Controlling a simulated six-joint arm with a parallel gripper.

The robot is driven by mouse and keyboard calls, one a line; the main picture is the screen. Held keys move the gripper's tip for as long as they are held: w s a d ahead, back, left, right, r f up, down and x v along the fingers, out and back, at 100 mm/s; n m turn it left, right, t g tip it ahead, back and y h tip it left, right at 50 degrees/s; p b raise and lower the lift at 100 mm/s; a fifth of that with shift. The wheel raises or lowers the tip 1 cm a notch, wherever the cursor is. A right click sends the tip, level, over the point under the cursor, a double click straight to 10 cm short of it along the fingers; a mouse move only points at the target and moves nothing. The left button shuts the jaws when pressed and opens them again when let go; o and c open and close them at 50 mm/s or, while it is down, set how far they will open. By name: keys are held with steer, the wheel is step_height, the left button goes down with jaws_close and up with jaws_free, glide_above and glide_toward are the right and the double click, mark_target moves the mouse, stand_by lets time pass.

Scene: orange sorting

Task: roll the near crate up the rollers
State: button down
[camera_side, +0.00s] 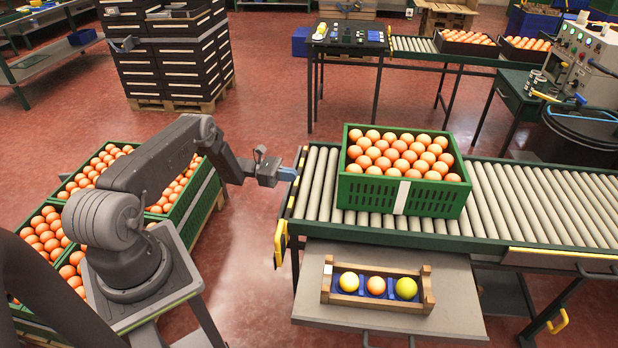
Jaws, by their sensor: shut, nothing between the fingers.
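A green crate (371,192) full of oranges stands upright on the roller conveyor (520,205), towards its left end. A white strip marks the crate's front wall. My gripper (290,174) is at the left end of the rollers, left of the crate and apart from it, with a few bare rollers between them. Its blue fingertips are small in this view; they look shut and empty.
A wooden tray (327,283) with three round fruits sits on the shelf (450,300) below the conveyor's front edge. Orange-filled green crates (190,217) stand on the floor around my base. Rollers right of the crate are bare. A control panel (345,38) stands behind.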

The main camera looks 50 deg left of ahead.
glide_toward(369, 188)
steer(key=shift+v, duration=1.05)
steer(key=x, duration=1.4)
steer(key=shift+w+d, duration=0.2)
steer(key=shift+d, duration=0.05)
